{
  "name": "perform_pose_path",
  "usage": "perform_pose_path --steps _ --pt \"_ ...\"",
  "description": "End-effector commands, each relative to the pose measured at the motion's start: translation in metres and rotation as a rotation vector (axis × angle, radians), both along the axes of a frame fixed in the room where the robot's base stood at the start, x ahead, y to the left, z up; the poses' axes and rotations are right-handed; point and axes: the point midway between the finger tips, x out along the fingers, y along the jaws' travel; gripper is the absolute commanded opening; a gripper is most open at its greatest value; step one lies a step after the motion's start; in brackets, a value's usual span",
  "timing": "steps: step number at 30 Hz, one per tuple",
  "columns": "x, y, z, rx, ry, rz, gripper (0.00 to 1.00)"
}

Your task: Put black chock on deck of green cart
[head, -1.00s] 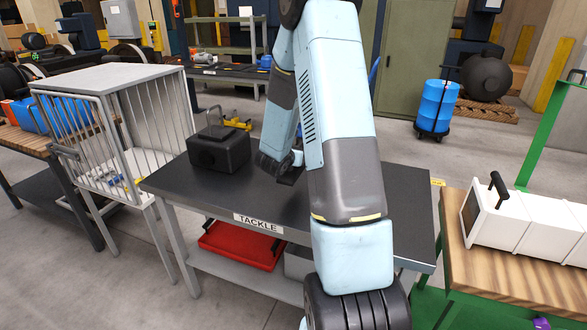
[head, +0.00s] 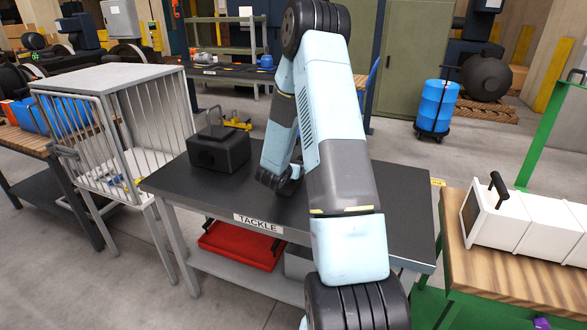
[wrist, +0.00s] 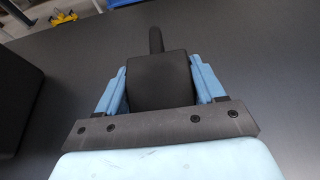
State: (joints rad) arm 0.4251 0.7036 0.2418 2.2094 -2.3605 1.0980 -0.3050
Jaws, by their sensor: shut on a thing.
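In the wrist view, my gripper (wrist: 157,72) is shut on a black chock (wrist: 158,88), a dark block with an upright handle at its far end. The blue fingers press on its left and right sides. The dark tabletop lies below; I cannot tell whether the chock touches it. In the head view my arm hides the gripper and chock, over the table marked TACKLE (head: 400,225). The green cart (head: 440,310) stands at the right with a wooden deck (head: 490,278).
A larger black block with a handle (head: 218,152) stands on the table's left part, beside my gripper. A white case (head: 525,222) with a black handle fills the back of the deck. A barred cage (head: 125,130) is at left, a red tray (head: 243,245) below.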

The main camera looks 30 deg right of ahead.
Motion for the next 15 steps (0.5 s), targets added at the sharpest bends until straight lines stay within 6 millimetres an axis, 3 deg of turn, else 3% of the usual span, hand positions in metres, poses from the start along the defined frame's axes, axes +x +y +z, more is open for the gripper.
perform_pose_path --steps 8,9,15 --pt "0.0001 -0.0003 -0.0013 -0.002 -0.001 0.000 0.13" --pt "-0.0001 -0.0003 -0.0015 0.000 0.000 -0.001 0.72" --pt "-0.0002 -0.0001 -0.0014 0.000 0.000 -0.001 0.91"
